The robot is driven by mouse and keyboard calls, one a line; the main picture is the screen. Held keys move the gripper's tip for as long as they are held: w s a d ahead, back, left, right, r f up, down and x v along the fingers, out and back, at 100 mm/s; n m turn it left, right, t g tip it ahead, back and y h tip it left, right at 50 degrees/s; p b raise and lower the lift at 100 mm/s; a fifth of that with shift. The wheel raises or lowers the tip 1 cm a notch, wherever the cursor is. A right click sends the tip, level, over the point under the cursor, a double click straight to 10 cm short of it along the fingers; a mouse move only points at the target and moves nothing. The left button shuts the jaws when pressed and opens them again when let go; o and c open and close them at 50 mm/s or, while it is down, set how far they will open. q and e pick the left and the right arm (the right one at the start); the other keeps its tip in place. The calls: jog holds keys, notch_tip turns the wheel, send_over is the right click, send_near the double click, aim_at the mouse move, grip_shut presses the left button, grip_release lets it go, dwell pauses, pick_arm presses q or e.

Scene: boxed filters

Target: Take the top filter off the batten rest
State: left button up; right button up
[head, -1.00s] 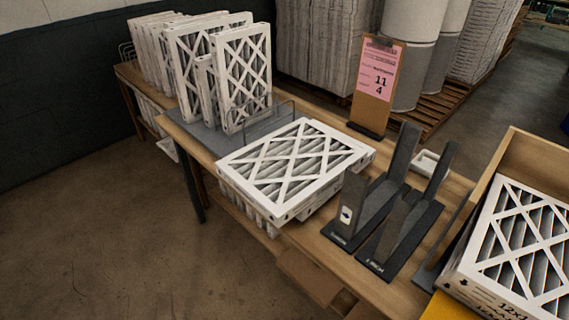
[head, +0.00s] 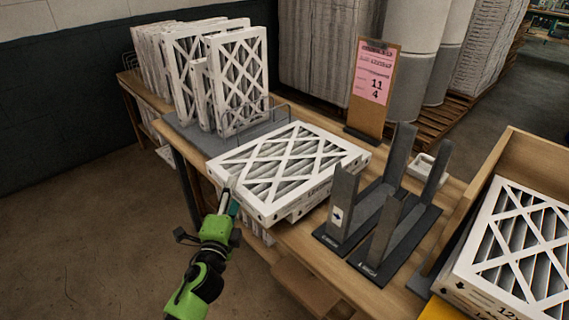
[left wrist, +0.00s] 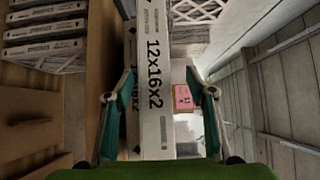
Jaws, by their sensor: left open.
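The top filter (head: 290,165), white-framed with a lattice face, lies flat on the stack at the middle of the bench, with at least one more filter (head: 312,204) under it. The batten rest is hidden or cannot be told apart beneath them. My left gripper (head: 229,192) is at the near left corner of the top filter. In the left wrist view its open fingers (left wrist: 162,100) stand on either side of a filter edge (left wrist: 154,70) printed 12x16x2; I cannot tell whether they touch it. My right gripper is not in view.
Upright filters (head: 238,80) stand in a grey rack at the back left. A clipboard sign (head: 372,88) stands behind the filter. Dark upright slotted holders (head: 385,205) are close on its right. A wooden box (head: 515,160) with filters is at the far right.

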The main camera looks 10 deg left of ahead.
aim_at(240, 180)
pick_arm(q)
jog(key=w, duration=0.7)
jog(key=shift+w+a+f, duration=0.1)
jog(key=shift+w+f, duration=0.15)
jog(key=shift+f, duration=0.15)
jog(key=c, duration=1.3)
